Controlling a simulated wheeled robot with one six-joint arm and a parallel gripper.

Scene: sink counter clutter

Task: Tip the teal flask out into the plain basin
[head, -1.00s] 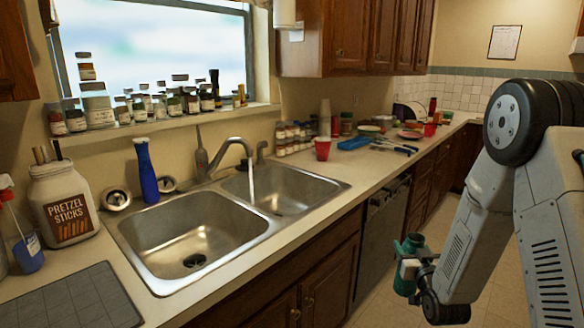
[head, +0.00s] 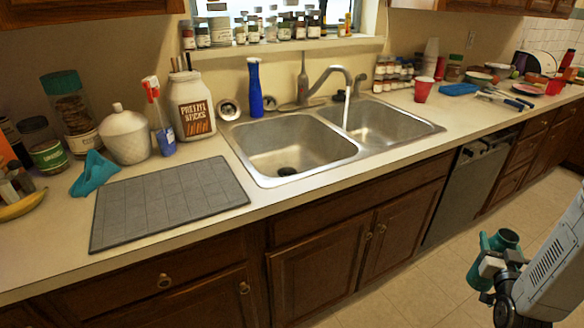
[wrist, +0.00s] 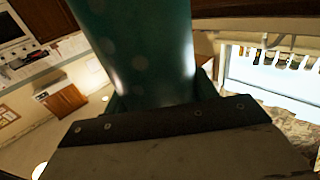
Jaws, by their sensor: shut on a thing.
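The teal flask (head: 493,243) is held in my gripper (head: 490,267) at the lower right of the head view, over the floor in front of the cabinets. It is roughly upright with a slight tilt, its round mouth at the top. In the wrist view, the flask (wrist: 145,45) fills the upper middle, between the jaws (wrist: 158,105). The gripper is shut on it. The sink has two steel basins. The left basin (head: 270,145) is empty with a dark drain. The right basin (head: 395,122) has water running into it from the faucet. The flask's contents are not visible.
A blue bottle (head: 254,90) stands behind the left basin. A grey mat (head: 170,200) lies left of the sink, near a pretzel jar (head: 193,112). A red cup (head: 423,90) and clutter stand to the right. The floor before the cabinets is clear.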

